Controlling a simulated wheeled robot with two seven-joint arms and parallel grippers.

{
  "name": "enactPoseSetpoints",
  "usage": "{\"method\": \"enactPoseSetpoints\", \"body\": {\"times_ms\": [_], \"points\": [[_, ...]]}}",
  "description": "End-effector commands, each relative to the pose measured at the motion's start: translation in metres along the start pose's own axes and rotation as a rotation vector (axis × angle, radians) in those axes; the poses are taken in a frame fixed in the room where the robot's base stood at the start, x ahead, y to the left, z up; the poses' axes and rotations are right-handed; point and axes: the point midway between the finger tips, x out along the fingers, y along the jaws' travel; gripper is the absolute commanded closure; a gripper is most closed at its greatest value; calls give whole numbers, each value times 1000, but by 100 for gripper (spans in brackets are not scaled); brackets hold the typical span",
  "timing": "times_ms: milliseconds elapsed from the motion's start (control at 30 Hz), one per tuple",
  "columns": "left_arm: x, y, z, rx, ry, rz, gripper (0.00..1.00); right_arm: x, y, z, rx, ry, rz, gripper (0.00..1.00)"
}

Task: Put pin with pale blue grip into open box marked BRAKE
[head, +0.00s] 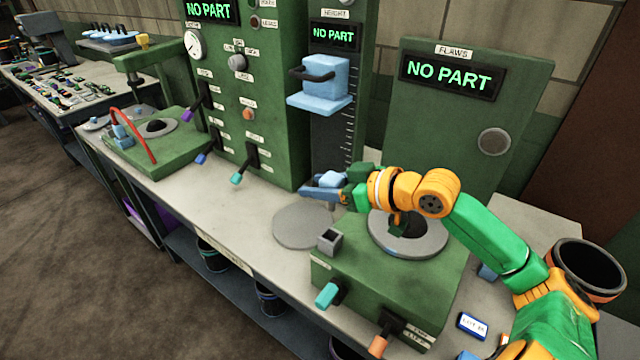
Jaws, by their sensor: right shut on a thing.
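My right gripper (322,188) reaches in from the right over the bench, above the green FLAWS fixture and in front of the height gauge. It is shut on a small blue thing (318,194). The fingers and the distance hide its shape, so I cannot tell if it is the pin with the pale blue grip. No box with a readable BRAKE mark shows. Several round bins, such as this one (270,300), stand under the bench, their labels not readable. My left gripper is not in view.
The FLAWS fixture (338,277) has a grey disc, a square grey socket (330,241), and teal and orange handles. A height gauge with a light blue carriage (325,80) stands behind. A dark round bin (590,268) is at right. The bench's left middle (190,190) is clear.

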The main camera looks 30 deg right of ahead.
Motion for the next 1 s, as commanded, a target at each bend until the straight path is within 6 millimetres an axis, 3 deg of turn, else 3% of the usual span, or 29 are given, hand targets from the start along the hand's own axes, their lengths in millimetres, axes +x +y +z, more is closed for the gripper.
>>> {"method": "enactPoseSetpoints", "body": {"times_ms": [700, 1000], "points": [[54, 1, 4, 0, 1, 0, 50, 20, 0, 48, 0, 1, 1, 100], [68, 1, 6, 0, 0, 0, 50, 28, 0, 66, 2, 0, 0, 100]]}}
